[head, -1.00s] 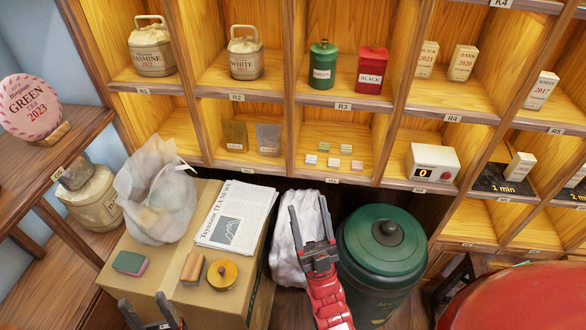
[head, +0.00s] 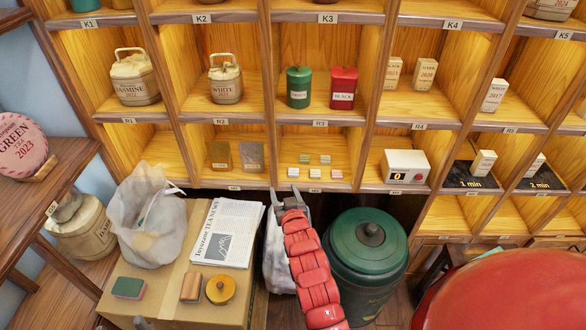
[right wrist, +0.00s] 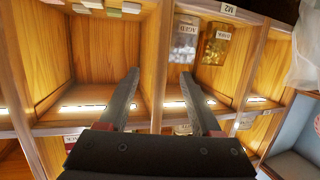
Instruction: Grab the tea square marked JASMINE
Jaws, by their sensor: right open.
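Several small tea squares, some white-faced, some green and some pink, lie in two rows in the cubby under R3 (head: 315,173). Their markings are too small to read in the head view, so I cannot tell which is JASMINE. In the right wrist view, which is upside down, a few squares (right wrist: 112,12) show at the top edge. My right gripper (head: 285,194) is open and empty, in front of the shelf's lower edge, below and left of the squares. It also shows in the right wrist view (right wrist: 160,76). Only a sliver of my left gripper (head: 141,323) shows at the bottom edge.
Two tea bags (head: 235,156) stand in the cubby left of the squares. A white device reading 0 (head: 405,167) stands in the cubby to the right. Below are a cardboard box with newspaper (head: 228,232), a white bag (head: 275,262) and a green canister (head: 367,250).

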